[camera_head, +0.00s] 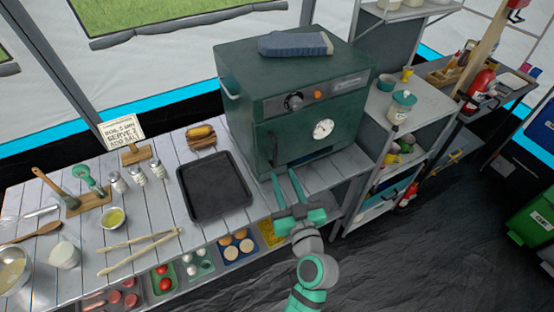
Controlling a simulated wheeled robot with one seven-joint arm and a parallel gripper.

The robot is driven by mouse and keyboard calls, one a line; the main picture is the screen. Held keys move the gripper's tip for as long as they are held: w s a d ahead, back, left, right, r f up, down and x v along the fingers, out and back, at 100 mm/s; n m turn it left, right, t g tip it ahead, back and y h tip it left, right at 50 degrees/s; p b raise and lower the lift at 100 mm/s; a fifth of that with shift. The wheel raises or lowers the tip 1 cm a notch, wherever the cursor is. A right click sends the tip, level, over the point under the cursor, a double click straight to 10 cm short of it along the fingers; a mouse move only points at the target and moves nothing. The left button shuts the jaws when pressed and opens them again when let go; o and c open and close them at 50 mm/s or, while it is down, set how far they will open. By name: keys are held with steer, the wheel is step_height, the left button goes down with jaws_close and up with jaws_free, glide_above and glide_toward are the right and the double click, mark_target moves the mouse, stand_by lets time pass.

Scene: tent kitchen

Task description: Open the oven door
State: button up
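The oven (295,100) is a dark green box on the wooden counter. Its front has a knob, an orange light and a round white gauge (322,129). The oven door (308,140) looks shut; a vertical handle (272,150) shows at its left edge. My gripper (286,175) is open, its two fingers pointing up toward the lower left of the door, just below the handle. Nothing shows between the fingers. I cannot tell whether a finger touches the handle or the door.
A black tray (213,186) lies on the counter left of the oven, with a hot dog (201,134) behind it. Wooden tongs (140,250) lie at the front. A blue-grey object (295,44) rests on the oven. Grey shelves (420,130) stand right. Dark floor in front is open.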

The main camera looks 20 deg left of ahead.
mark_target(275, 156)
steer(key=x, duration=0.8)
jaws_close()
